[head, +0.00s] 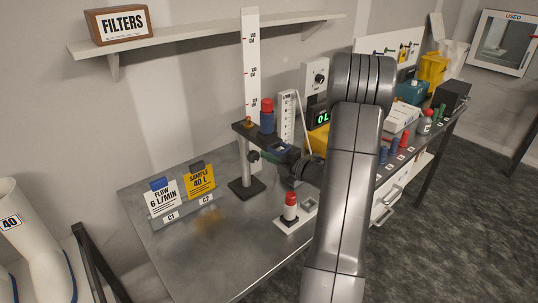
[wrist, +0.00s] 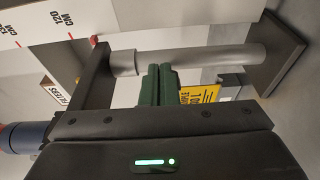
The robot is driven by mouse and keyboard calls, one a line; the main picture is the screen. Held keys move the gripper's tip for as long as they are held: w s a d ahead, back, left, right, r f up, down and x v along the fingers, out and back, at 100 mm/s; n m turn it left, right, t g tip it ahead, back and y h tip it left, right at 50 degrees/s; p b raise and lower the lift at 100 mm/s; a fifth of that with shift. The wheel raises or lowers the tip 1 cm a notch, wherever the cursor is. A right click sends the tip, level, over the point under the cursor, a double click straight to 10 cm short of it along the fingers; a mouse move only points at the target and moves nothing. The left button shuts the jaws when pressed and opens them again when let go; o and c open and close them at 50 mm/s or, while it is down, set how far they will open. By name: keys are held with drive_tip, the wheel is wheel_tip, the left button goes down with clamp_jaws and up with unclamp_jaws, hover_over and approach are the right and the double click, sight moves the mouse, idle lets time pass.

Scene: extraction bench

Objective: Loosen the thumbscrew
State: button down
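The fingers cover part of the scene in front of the grey post (wrist: 215,60). The thumbscrew cannot be made out there, and contact with it cannot be told.
The stand has a black base (head: 246,188), a tall white scale (head: 250,60) and a bracket holding a blue cylinder with a red cap (head: 267,117). Yellow (head: 201,181) and white (head: 164,199) cards stand left. A red-capped vial (head: 290,207) stands in front. The bench front-left is clear.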

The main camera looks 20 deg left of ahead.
drive_tip(key=shift+r+p, duration=0.25)
drive_tip(key=shift+p, duration=0.15)
drive_tip(key=p+v, duration=0.2)
drive_tip(key=v, duration=0.4)
drive_tip(key=shift+s, duration=0.4)
drive_tip(key=shift+a, duration=0.1)
